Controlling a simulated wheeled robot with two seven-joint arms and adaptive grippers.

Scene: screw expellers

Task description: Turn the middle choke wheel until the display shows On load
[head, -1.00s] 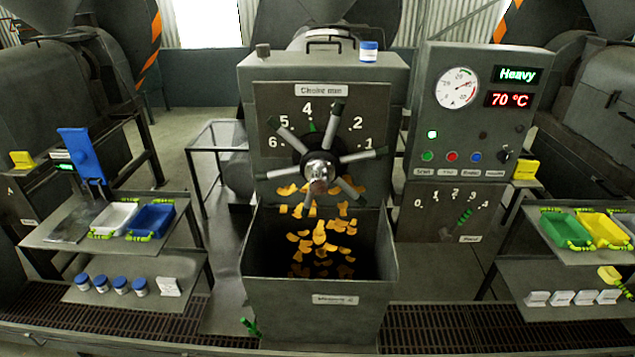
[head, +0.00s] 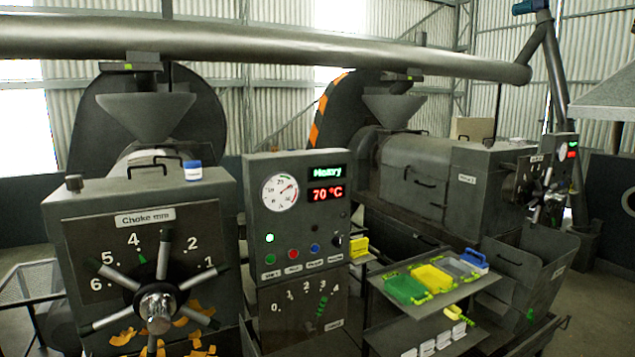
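The choke wheel (head: 158,305) is a silver hub with several dark-tipped spokes on the front of the nearest machine, at the left. Its dial plate (head: 203,222) reads "Choke mm", and a green pointer sits near the 4. To its right, the display (head: 327,171) shows "Heavy" in green, and a red readout (head: 327,193) below it shows 70 °C. Neither of my grippers is in view.
A feed lever panel (head: 272,292) marked 0 to 4 is below the display box. A shelf with a green tray (head: 404,289) and a yellow tray (head: 433,277) stands to the right. Another press (head: 430,180) stands behind it. Open floor shows at far right.

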